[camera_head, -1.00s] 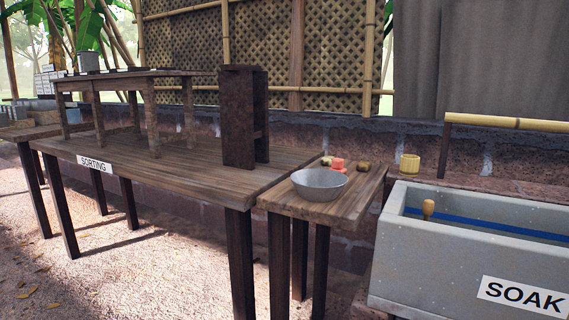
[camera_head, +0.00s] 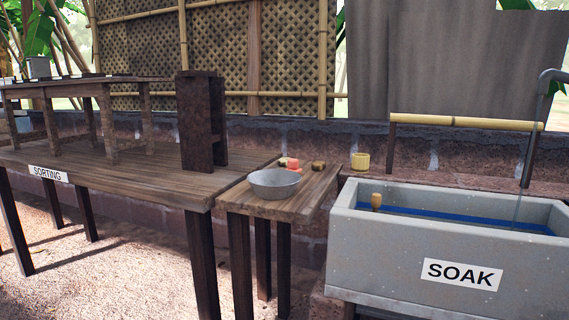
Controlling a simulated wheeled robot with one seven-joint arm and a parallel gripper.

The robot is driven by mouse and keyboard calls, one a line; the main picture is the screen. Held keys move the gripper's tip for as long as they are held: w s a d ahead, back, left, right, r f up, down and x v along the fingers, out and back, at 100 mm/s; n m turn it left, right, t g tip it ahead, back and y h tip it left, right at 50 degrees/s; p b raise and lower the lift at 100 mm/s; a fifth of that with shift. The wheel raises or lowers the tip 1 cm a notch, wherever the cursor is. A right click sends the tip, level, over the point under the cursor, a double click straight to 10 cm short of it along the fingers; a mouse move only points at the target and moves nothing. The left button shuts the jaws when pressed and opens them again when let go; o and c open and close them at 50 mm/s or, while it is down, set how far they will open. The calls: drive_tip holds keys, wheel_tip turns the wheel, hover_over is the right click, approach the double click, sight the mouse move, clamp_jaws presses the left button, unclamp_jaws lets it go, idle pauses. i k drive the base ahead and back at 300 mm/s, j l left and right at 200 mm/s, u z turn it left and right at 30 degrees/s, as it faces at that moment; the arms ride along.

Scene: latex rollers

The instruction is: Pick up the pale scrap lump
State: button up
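Several small lumps lie at the back of the small wooden side table (camera_head: 310,200), behind a grey metal bowl (camera_head: 274,183). One is a tan lump (camera_head: 283,161) at the left, partly behind a pinkish-red piece (camera_head: 293,163). A darker brown-tan lump (camera_head: 318,165) sits to the right, apart from them. They are too small for me to tell which is the pale scrap lump. The inside of the bowl is mostly hidden by its near wall. My gripper is not in view.
A long table marked SORTING (camera_head: 120,180) stands left, bearing a dark upright wooden stand (camera_head: 200,120). A grey trough marked SOAK (camera_head: 400,245) stands right. A yellow cup (camera_head: 360,161) rests on the ledge behind. Open gravel ground (camera_head: 120,270) lies in front of the tables.

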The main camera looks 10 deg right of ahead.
sight(283, 162)
drive_tip(key=i+j+z, duration=0.1)
drive_tip(key=j, duration=0.25)
drive_tip(key=i+j+z, duration=0.1)
drive_tip(key=j, duration=0.2)
drive_tip(key=i+j+z, duration=0.1)
drive_tip(key=j, duration=0.25)
drive_tip(key=i+j+z, duration=0.1)
drive_tip(key=j, duration=0.3)
drive_tip(key=i, duration=0.05)
